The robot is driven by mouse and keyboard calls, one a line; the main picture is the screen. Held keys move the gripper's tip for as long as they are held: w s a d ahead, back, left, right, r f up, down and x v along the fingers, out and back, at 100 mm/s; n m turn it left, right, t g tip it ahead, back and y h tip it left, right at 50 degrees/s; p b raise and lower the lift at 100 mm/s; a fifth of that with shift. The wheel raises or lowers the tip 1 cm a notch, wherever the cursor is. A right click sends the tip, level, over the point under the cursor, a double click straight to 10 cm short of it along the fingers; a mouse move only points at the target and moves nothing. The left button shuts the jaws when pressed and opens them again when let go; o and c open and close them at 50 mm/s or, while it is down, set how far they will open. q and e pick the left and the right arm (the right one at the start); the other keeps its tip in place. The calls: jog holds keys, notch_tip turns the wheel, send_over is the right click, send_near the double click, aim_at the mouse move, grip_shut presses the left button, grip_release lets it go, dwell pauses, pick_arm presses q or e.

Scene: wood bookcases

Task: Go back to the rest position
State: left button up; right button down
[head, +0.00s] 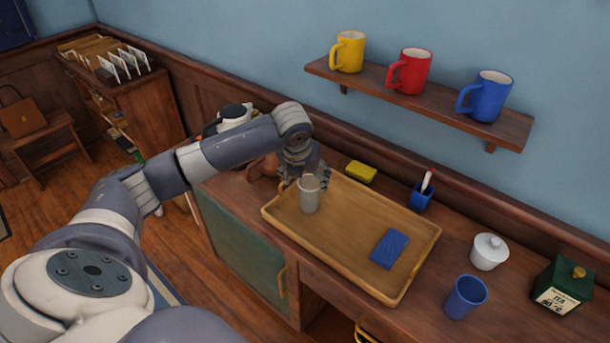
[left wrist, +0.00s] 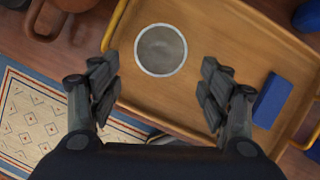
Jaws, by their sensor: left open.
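My left gripper (head: 306,182) reaches in from the left and hangs over the left end of the wooden tray (head: 345,225). In the left wrist view the gripper (left wrist: 160,92) has its fingers spread wide with nothing between them. A grey cup (head: 310,194) stands upright on the tray, just below the gripper. In the left wrist view the cup (left wrist: 161,50) shows from above, ahead of the fingertips and apart from them. My right gripper is in neither view.
A blue block (head: 390,249) lies on the tray. A shelf (head: 420,102) holds three mugs above.

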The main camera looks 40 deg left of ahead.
pick_arm(q)
jog(key=shift+v, duration=0.9)
